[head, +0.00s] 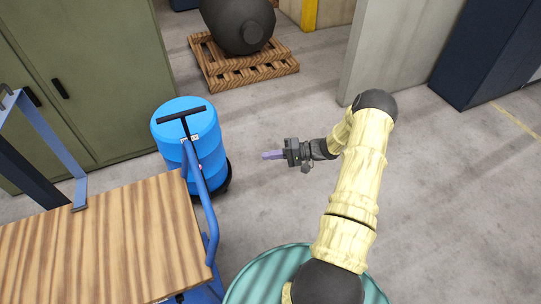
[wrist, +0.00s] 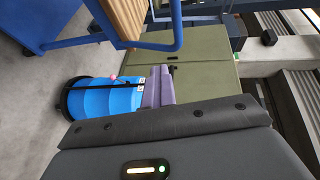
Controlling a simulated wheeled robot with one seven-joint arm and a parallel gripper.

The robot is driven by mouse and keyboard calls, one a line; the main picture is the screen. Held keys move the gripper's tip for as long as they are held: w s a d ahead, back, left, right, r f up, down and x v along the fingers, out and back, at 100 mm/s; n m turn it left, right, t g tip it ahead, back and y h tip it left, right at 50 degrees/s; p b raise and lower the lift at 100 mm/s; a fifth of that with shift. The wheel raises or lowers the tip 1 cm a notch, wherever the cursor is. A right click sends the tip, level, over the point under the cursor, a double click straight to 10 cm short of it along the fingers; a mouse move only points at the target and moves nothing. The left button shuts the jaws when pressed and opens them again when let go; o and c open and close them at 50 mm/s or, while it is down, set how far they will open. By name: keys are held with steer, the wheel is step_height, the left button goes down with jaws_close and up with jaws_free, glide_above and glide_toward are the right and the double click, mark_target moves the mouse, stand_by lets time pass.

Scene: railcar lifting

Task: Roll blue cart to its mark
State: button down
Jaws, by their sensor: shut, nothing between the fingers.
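A cart with a striped wooden top (head: 105,250) and a blue tube frame (head: 203,200) stands at the lower left of the head view. In the wrist view its wooden top (wrist: 125,15) and blue frame (wrist: 170,40) show at the top, turned sideways. The drum (wrist: 105,98) also shows in the wrist view. My gripper (head: 266,155) is shut and empty, its purple fingers right of the drum and apart from it. I cannot make out a mark for the cart.
A green cabinet (head: 95,70) stands behind the drum at left. A dark round vessel (head: 238,25) sits on a wooden pallet (head: 245,70) at the back. A pale pillar (head: 395,50) and dark blue cabinet (head: 490,55) stand at right. Grey floor is open between them.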

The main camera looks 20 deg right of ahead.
stand_by(0.3)
steer(key=c, duration=1.2)
jaws_free()
steer(key=shift+o, duration=0.2)
steer(key=b+v, duration=0.5)
steer(key=v, duration=1.2)
steer(key=shift+s+d+r, duration=0.1)
